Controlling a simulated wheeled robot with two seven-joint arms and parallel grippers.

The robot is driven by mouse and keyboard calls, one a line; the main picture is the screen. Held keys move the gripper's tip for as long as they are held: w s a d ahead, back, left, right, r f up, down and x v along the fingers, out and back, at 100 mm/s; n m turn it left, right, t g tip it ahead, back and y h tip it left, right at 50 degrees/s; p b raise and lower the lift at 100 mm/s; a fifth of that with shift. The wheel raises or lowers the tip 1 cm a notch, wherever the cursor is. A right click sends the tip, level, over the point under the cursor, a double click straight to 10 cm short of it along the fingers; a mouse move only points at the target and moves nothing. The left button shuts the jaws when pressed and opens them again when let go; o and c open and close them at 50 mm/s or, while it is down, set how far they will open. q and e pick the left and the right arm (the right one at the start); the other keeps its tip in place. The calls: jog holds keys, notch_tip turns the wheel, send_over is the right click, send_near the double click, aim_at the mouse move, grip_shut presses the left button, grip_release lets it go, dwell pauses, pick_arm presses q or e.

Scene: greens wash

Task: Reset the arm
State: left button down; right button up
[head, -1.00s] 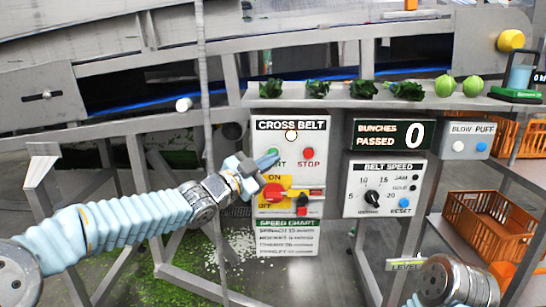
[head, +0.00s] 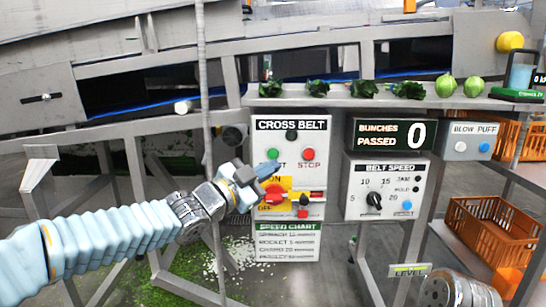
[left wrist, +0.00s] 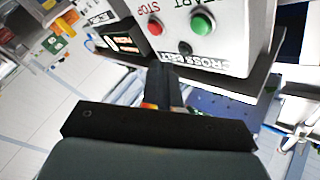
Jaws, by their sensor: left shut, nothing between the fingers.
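The CROSS BELT panel (head: 320,138) stands in front of me with a dark round lamp (head: 291,136), a green start button (head: 273,154) and a red STOP button (head: 308,154). A red switch on a yellow plate (head: 274,195) sits below them. My left gripper (head: 268,170) is shut and empty, in front of the panel just below the green button and apart from it as far as I can tell. Its dark fingers also show in the left wrist view (left wrist: 163,86), with the panel upside down beyond them (left wrist: 237,45). My right gripper is not in view.
The BELT SPEED panel (head: 357,205) and BUNCHES PASSED display (head: 365,132), reading 0, stand to the right. A shelf (head: 350,101) above bears several greens. An orange crate (head: 490,235) is at right. A thin upright post (head: 205,120) stands beside my left arm.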

pick_arm(q)
notch_tip(320, 180, down, 16)
jog(key=w+a+r+n+g+y, duration=0.1)
jog(key=w+n+y, duration=0.1)
jog(key=n, duration=0.3)
jog(key=s+a+f+n+g+y, duration=0.2)
jog(key=s+f+n, duration=0.2)
jog(key=f, duration=1)
jog(key=s+a+f+n+g+y, duration=0.1)
jog(key=s+f+n+g+y, duration=0.2)
jog(key=f, duration=1.1)
jog(key=s+a+f+n+g+y, duration=0.1)
jog(key=s+a+f+n+g, duration=0.2)
jog(key=s+f, duration=0.6)
jog(key=s+a+f+n+g+y, duration=0.1)
jog(key=s+a+f+n+g, duration=0.2)
jog(key=s+f, duration=0.6)
jog(key=s+g, duration=0.1)
jog(key=s, duration=0.5)
jog(key=shift+f+y, duration=0.3)
jog(key=shift+f, duration=0.1)
